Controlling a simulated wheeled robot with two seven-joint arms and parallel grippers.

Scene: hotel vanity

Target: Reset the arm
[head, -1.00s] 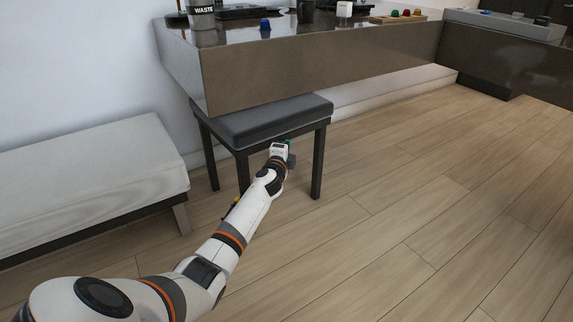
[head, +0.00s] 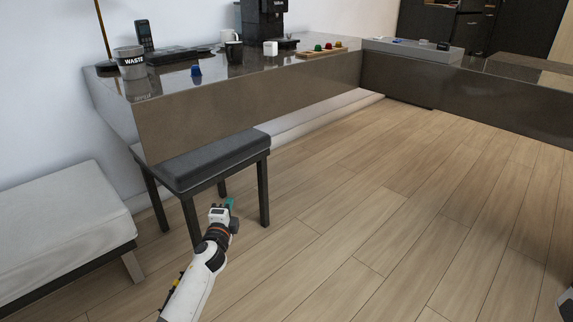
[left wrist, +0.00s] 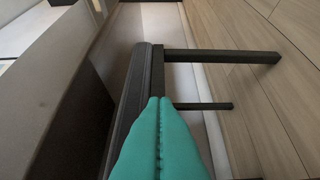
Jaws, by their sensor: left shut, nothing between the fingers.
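My left arm comes up from the bottom of the head view. Its gripper (head: 230,203) is in front of the dark stool (head: 213,160), below the level of the counter. In the left wrist view the two teal fingers (left wrist: 160,135) lie pressed together with nothing between them. The stool's dark legs and seat edge show beyond the fingers there. My right gripper is not in view; only a small piece of something dark and pale shows at the lower right edge of the head view.
A pale bench (head: 60,215) stands at left. The wooden floor (head: 400,210) at right is clear.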

